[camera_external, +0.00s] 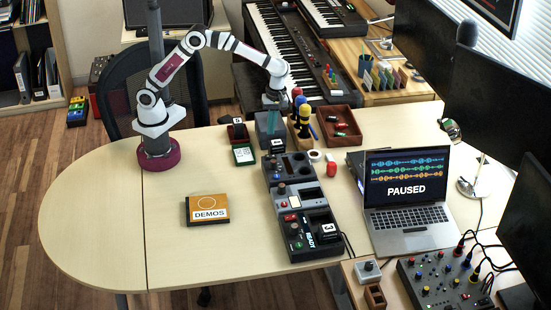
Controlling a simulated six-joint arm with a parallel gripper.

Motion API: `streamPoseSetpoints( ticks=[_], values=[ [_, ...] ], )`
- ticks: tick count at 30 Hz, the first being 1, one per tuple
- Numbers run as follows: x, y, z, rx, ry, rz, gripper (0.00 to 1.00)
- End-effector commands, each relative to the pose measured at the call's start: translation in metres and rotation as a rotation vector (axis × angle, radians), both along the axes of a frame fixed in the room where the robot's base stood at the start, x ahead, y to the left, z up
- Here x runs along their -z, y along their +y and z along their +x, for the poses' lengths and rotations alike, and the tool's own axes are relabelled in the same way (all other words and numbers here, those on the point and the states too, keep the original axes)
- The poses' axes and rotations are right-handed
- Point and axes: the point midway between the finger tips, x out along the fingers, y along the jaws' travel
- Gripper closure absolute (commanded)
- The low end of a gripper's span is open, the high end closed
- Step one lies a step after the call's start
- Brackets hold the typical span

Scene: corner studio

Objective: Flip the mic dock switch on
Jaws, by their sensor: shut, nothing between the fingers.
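My gripper (270,106) points down at the far end of the row of dark grey units, its teal fingers shut and empty. The fingertips are at or just above the farthest grey unit (268,128), which has a white label on its front; I cannot tell whether they touch it. Nearer along the row is a grey dock unit (287,168) with round wells and a dark knob or switch. I cannot tell which unit is the mic dock, and no switch position is readable at this size. Microphones with coloured heads (302,112) stand in a wooden holder beside the row.
Nearer units carry red buttons and a "READY" panel (308,236). A red-brown tray (339,126) and a "PAUSED" laptop (408,203) stand to the right. A "DEMOS" box (207,209) lies left. The table's left end is clear.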

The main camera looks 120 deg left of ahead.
Motion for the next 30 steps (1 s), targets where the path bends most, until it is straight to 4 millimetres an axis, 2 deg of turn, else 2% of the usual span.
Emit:
streamPoseSetpoints(
  ticks=[6,13,18,30],
  values=[
    [0.048,-0.004,-0.005,0.000,0.004,-0.002,1.00],
    [0.084,-0.007,-0.008,0.000,0.002,-0.001,1.00],
    [0.093,-0.008,-0.008,0.000,0.000,0.000,1.00],
    [0.098,-0.010,-0.010,0.001,0.001,-0.001,1.00]
  ],
)
